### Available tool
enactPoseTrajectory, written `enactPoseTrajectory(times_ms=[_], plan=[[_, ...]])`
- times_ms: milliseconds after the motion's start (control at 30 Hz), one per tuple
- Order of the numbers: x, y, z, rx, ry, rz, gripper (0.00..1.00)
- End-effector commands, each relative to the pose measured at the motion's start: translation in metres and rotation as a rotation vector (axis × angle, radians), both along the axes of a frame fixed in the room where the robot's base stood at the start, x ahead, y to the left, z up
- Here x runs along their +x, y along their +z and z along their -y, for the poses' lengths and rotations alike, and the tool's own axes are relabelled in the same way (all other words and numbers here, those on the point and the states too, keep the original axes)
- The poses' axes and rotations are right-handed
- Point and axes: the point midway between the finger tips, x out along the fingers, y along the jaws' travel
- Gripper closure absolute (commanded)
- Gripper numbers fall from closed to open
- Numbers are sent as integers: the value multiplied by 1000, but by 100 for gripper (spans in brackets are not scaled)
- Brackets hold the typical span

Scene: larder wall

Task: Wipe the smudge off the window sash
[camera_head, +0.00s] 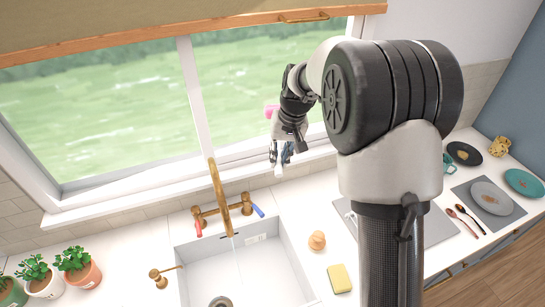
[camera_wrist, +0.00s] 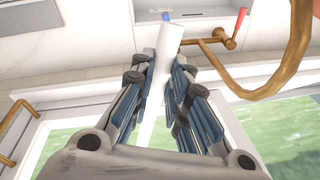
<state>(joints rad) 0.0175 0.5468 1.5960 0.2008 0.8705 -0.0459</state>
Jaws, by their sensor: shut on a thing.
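The window sash has white frame bars, with an upright bar (camera_head: 194,95) between two panes. My gripper (camera_head: 279,160) is in front of the lower part of the right pane, above the sill, pointing down. Its fingers (camera_wrist: 165,85) are shut on a white, roll-like thing (camera_wrist: 168,42), which sticks out past the fingertips. It also shows as a small white end below my gripper in the head view (camera_head: 278,171). A small pink patch (camera_head: 271,111) shows beside my wrist against the pane; I cannot tell whether it is the smudge. My arm hides part of the right pane.
A brass tap (camera_head: 219,195) with running water stands behind the white sink (camera_head: 180,260), close to my gripper. A yellow sponge (camera_head: 339,278) and a small wooden thing (camera_head: 317,240) lie right of the sink. Potted plants (camera_head: 75,265) stand left; plates (camera_head: 490,197) lie right.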

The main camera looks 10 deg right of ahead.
Motion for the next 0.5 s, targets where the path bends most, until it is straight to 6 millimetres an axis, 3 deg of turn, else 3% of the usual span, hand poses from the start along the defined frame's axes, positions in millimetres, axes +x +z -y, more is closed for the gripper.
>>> enactPoseTrajectory(times_ms=[500], plan=[[6,0,32,0,-2,1,100]])
